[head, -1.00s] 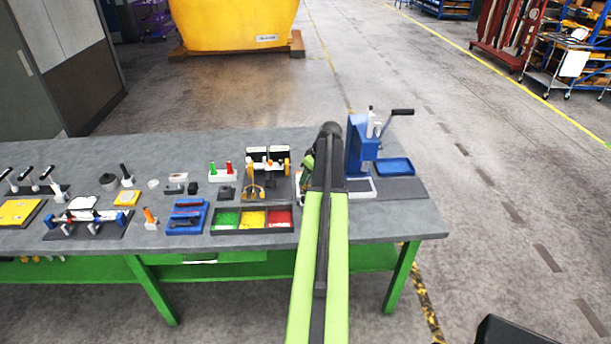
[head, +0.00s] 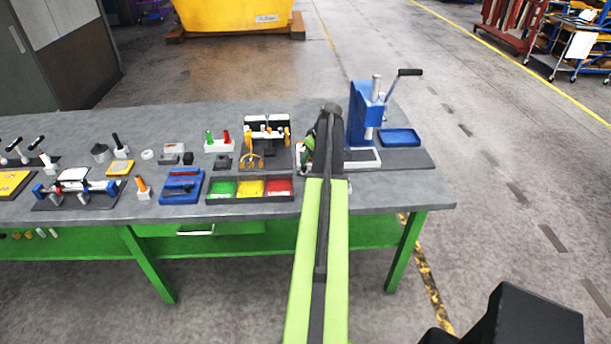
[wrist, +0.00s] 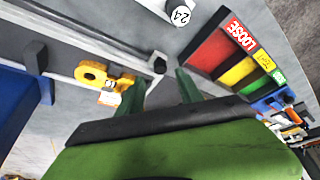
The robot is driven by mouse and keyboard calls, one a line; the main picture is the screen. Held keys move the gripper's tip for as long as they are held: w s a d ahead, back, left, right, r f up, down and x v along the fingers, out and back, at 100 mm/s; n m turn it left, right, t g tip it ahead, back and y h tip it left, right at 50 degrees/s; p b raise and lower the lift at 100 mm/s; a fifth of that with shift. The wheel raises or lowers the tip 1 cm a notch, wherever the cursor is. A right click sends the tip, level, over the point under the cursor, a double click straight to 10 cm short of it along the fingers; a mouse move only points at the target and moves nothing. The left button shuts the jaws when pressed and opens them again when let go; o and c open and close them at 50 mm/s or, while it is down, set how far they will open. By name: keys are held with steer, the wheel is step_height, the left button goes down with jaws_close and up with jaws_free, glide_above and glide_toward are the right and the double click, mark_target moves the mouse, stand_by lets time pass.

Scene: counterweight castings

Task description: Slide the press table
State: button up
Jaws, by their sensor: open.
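The blue press (head: 366,115) stands at the bench's right end, with a raised, black-gripped lever (head: 408,73). A flat blue tray-like plate (head: 400,137) lies right of it on a dark base. A pale-rimmed frame (head: 362,164) sits at the press's foot, partly hidden by my arm. I cannot tell which part is the sliding table. In the wrist view, my gripper (wrist: 160,82) is open, its dark green fingers apart. A pale bar (wrist: 80,38) with a black knob (wrist: 160,65) lies just beyond the fingertips.
A three-colour sorting tray (head: 250,201) lies left of my arm, also showing in the wrist view (wrist: 240,62). A yellow hooked part (wrist: 100,75) is close to the left finger. Several fixtures crowd the bench's left. Floor right of the bench is clear.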

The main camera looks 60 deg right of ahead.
steer(key=b+x, duration=0.3)
steer(key=x, duration=0.2)
steer(key=shift+w+f, duration=0.1)
steer(key=shift+f, duration=0.15)
steer(key=shift+r, duration=0.1)
jaws_close()
stand_by(0.9)
